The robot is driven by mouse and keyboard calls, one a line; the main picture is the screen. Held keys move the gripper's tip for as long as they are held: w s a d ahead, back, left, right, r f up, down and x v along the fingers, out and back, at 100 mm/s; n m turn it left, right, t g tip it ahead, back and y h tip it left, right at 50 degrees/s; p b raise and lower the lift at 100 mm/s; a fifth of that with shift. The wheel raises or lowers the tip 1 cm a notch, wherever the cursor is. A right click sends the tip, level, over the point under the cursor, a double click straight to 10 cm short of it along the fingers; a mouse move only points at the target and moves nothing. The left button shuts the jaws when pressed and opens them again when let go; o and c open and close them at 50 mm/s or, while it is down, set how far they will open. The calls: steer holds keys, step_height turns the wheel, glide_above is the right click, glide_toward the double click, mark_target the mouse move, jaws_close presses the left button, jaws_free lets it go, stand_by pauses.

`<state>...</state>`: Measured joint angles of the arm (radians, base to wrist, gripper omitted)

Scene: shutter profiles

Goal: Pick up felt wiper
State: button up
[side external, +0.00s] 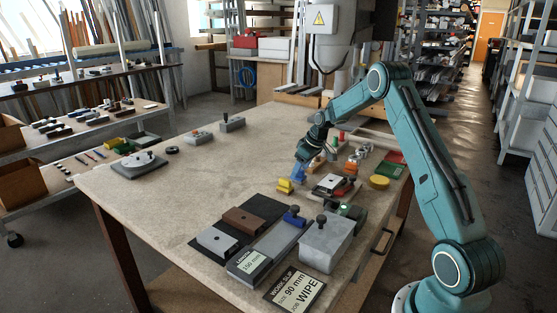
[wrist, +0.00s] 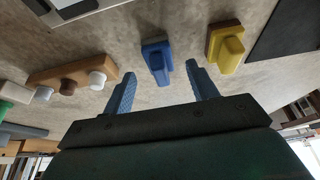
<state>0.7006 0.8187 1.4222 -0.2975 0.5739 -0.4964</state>
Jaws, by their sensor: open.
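Two small handled blocks that look like wipers show in the wrist view: a blue one (wrist: 157,62) and a yellow one (wrist: 226,48). I cannot tell from their looks which is felt. My gripper (wrist: 160,70) is open and empty, with the blue block ahead of and between its two blue fingertips. The yellow block lies to the right, outside the fingers. In the side view, my gripper (side external: 299,175) is low over the table beside the yellow block (side external: 285,186). The blue block is hard to separate from the fingers there.
On the table (side external: 190,205), a grey block (side external: 327,243), a long gauge marked 150 mm (side external: 270,248) and a work slip reading 90 mm, WIPE (side external: 294,289) stand in front. The table's left middle is clear.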

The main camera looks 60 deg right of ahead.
mark_target(299, 175)
steer(key=shift+x, duration=1.5)
steer(key=shift+c, duration=0.2)
steer(key=shift+r, duration=0.1)
steer(key=c, duration=1)
